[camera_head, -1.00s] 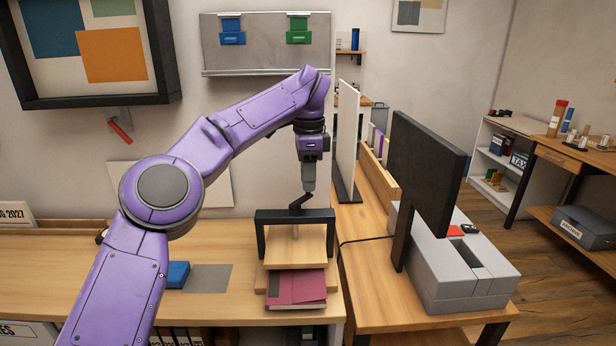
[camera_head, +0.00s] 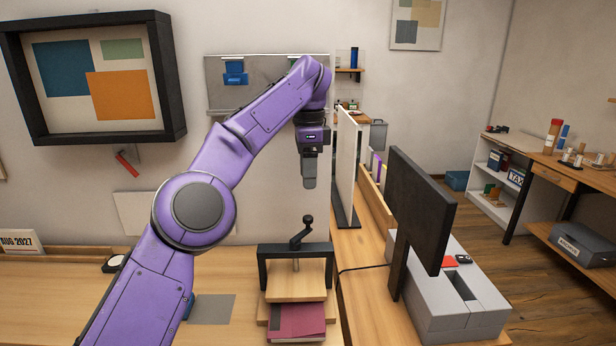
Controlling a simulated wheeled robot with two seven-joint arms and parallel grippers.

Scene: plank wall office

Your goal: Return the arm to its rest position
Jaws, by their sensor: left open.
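My purple left arm rises from the lower left and bends over the desk. My left gripper (camera_head: 309,184) points down, apart from and above the book press; only one finger shows clearly and nothing is seen in it. The press has a black frame (camera_head: 296,250), a dark crank handle (camera_head: 302,233) and wooden boards. A dark red book (camera_head: 297,322) lies at its lower front. My right gripper is not in the view.
A dark monitor (camera_head: 420,212) and a grey box unit (camera_head: 460,306) stand right of the press. A white upright panel (camera_head: 346,165) is behind it. A blue object (camera_head: 188,306) is partly hidden by my arm.

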